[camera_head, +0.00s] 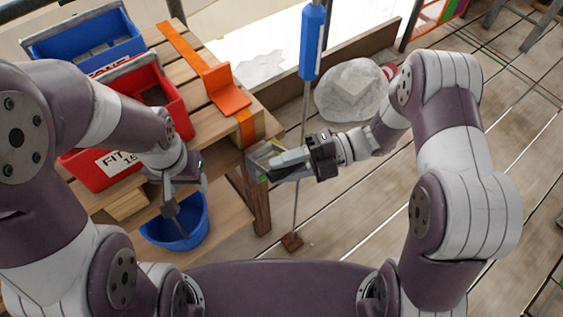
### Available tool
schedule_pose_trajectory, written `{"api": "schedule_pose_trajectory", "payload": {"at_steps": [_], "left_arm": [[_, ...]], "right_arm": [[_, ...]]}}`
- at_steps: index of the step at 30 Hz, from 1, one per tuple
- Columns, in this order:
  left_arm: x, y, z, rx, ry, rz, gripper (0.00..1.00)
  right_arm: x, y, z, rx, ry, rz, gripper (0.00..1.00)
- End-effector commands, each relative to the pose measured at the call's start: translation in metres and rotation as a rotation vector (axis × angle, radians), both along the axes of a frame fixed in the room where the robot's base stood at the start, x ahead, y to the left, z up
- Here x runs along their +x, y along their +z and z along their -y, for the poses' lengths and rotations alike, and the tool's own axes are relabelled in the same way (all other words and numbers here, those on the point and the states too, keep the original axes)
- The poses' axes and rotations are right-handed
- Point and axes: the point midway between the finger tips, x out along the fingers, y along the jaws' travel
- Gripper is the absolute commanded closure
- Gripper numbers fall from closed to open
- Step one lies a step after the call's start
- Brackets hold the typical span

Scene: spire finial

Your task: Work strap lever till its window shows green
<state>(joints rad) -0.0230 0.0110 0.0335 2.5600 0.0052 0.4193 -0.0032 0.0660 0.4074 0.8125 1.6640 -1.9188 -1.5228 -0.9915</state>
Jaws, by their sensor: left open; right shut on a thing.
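An orange strap (184,50) runs over the wooden slatted bench and down its near right corner, passing an orange angled piece (226,91). At that corner a grey ratchet-like part, the strap lever (262,152), sits at the strap's lower end. My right gripper (272,168) reaches in from the right and is shut on the lever; its fingers hide part of it. A small green patch shows near the fingertips, but I cannot tell whether it is the window. My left gripper (176,207) is open, pointing down over a blue bucket (186,222).
A red box (150,78) and a blue box (75,40) stand on the bench (205,62). A thin pole with a blue sleeve (312,42) stands close behind my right gripper. A wrapped pale bundle (352,90) lies behind it. The plank floor at right is mostly clear.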

Motion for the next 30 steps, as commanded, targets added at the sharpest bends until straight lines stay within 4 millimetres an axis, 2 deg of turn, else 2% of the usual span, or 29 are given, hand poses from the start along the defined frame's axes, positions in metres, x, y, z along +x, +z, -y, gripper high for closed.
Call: {"api": "schedule_pose_trajectory", "payload": {"at_steps": [1,12,13,14,15,24,26,30], "left_arm": [[0.000,-0.013,0.000,0.000,0.000,-0.001,0.47],[0.000,-0.008,0.000,0.000,0.000,0.001,0.47],[0.000,-0.008,0.000,0.000,0.000,0.001,0.47],[0.000,-0.008,0.000,0.000,0.000,0.001,0.47],[0.000,-0.008,0.000,0.000,0.000,0.001,0.47],[0.000,-0.008,0.000,0.000,0.000,0.000,0.47],[0.000,-0.009,0.000,0.000,0.000,0.000,0.47],[0.000,-0.011,0.000,0.000,0.000,0.000,0.47]], "right_arm": [[-0.002,-0.014,0.002,0.013,-0.003,0.020,1.00],[-0.006,-0.015,0.004,0.013,-0.002,0.022,1.00],[-0.006,-0.015,0.004,0.013,-0.002,0.022,0.59],[-0.006,-0.015,0.004,0.013,-0.002,0.022,0.49],[-0.006,-0.015,0.004,0.013,-0.001,0.022,0.47],[-0.004,-0.014,0.008,0.013,-0.003,0.022,0.47],[-0.002,-0.014,0.015,0.013,-0.004,0.022,0.47],[0.007,-0.010,0.049,0.013,-0.008,0.024,0.47]]}}
